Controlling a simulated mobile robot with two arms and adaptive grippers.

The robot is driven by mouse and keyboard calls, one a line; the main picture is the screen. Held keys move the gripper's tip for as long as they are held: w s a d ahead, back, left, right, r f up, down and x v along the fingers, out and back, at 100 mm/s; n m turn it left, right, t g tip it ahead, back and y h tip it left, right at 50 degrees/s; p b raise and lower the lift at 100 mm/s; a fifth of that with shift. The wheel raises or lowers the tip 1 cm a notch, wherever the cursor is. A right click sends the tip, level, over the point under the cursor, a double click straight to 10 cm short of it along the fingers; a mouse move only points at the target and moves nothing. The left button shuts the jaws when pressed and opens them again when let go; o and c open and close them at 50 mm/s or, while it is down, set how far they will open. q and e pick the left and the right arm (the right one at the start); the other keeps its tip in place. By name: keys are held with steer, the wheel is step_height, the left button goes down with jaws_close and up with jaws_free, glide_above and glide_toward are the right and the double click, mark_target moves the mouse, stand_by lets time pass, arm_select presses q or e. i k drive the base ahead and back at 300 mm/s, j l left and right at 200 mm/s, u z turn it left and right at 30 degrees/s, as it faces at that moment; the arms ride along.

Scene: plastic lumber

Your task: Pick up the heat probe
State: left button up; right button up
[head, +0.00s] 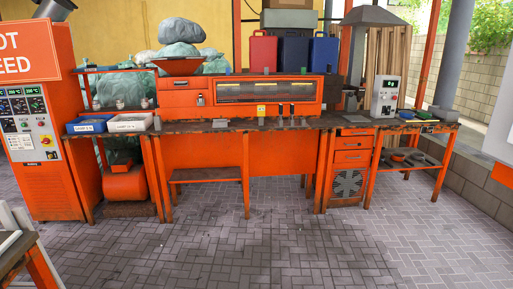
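I cannot single out the heat probe for certain from this distance. Several small upright items, including a yellow one (261,112) and a dark-topped one (292,112), stand near the front edge of the orange workbench (215,147), below a long glass-fronted unit (268,90). Neither of my grippers is in the head view.
A blue tray (88,126) and a white tray (129,124) sit on the bench's left end. An orange control cabinet (40,150) stands at left, a grey control box (385,96) at right. Another table's corner (35,265) shows lower left. The brick floor (260,250) before the bench is clear.

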mark_target(261, 108)
steer(key=i, duration=2.15)
steer(key=i+l, duration=0.1)
steer(key=i, duration=2.05)
steer(key=j+u, duration=0.05)
steer(key=j, duration=0.05)
